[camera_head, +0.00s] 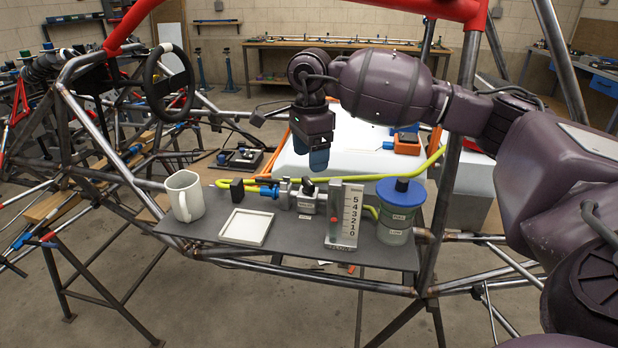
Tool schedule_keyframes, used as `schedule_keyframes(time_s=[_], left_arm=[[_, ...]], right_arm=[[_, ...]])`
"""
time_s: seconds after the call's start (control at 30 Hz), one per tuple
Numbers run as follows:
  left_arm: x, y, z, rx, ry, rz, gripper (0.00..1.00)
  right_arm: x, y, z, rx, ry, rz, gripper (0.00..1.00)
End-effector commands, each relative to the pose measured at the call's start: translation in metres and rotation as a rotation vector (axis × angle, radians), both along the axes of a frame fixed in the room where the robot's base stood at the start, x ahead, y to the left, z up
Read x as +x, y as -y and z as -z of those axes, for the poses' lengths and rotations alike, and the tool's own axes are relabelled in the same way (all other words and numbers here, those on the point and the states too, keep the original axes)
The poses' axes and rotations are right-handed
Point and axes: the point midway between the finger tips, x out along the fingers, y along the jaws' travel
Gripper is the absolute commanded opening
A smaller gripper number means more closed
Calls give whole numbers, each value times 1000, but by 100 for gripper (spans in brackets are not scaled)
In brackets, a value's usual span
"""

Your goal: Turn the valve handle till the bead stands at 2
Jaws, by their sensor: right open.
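The valve (306,200) is a small grey metal block on the dark shelf, with a black handle (307,187) on top. To its right stands an upright gauge (347,232) with a scale marked 0 to 5, 5 at the top. My left gripper is not in view.
A jar with a blue lid (402,191) stands right of the gauge. A white mug (185,196) and a shallow white tray (246,227) are to the left. A yellow hose (433,160) runs behind. Chassis tubes, including an upright (452,180), frame the shelf.

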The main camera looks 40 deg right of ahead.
Motion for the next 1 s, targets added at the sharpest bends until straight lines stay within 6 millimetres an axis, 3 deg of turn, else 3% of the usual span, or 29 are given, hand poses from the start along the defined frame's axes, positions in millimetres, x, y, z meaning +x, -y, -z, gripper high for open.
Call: schedule_keyframes(time_s=[0.1,0.3,0.5,0.8,1.0], left_arm=[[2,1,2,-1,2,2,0],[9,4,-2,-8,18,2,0],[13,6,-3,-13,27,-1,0],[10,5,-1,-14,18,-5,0],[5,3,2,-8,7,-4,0]], right_arm=[[0,0,24,0,-5,0,70],[0,0,49,0,-3,0,70],[0,0,59,0,0,0,70],[0,0,60,1,1,0,70],[0,0,60,1,1,0,40]])
